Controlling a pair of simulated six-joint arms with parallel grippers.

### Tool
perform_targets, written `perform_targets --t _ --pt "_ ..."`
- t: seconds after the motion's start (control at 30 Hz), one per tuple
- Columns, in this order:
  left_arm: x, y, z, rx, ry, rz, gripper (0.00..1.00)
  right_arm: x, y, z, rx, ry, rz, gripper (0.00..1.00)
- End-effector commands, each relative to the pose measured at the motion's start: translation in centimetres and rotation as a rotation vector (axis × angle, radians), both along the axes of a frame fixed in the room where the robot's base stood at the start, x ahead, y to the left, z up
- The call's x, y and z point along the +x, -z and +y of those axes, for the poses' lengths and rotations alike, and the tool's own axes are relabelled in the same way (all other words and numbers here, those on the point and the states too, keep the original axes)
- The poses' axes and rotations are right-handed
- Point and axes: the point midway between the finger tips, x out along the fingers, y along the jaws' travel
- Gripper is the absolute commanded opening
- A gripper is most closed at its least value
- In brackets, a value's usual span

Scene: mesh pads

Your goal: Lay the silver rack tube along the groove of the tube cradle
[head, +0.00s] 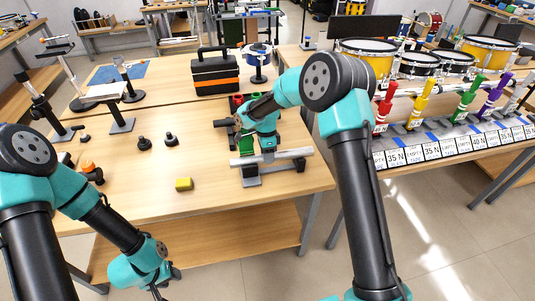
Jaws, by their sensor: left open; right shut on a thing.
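The silver rack tube (242,159) lies roughly level, left to right, near the right end of the wooden table. My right gripper (268,152) comes down from above and is shut on it around its middle. The tube cradle (251,180), with a grey foot and dark parts, is directly under and around the tube. Whether the tube touches the groove or hangs just above it cannot be told at this size. My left gripper (168,282) is open and empty, low in the head view, off the table's front edge and far from the tube.
A small yellow block (184,184) and two black knobs (171,139) stand left of the cradle. A black and orange toolbox (214,72) stands behind. Red and green items (240,101) lie close behind my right gripper. The table's front middle is mostly clear.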

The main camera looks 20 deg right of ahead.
Motion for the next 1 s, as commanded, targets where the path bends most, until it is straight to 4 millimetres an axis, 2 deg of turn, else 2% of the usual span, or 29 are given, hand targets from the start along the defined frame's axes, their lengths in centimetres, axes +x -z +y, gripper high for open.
perform_targets --t 0.13,0.17,0.47,0.77,1.0 --pt "0.0 0.0 0.0 0.0 0.0 0.0 0.43 0.0 0.0 0.0 0.0 0.0 -0.001 0.06" --pt "0.0 0.0 0.0 0.0 0.0 0.0 0.43 0.0 0.0 0.0 0.0 0.0 -0.001 0.4" --pt "0.0 0.0 0.0 0.0 0.0 0.0 0.43 0.0 0.0 0.0 0.0 0.0 0.0 0.69" --pt "0.0 0.0 0.0 0.0 0.0 0.0 0.43 0.0 -0.2 0.0 0.0 0.0 0.0 0.69" --pt "0.0 0.0 0.0 0.0 0.0 0.0 0.43 0.6 -2.3 0.0 0.001 0.0 -0.003 0.69"
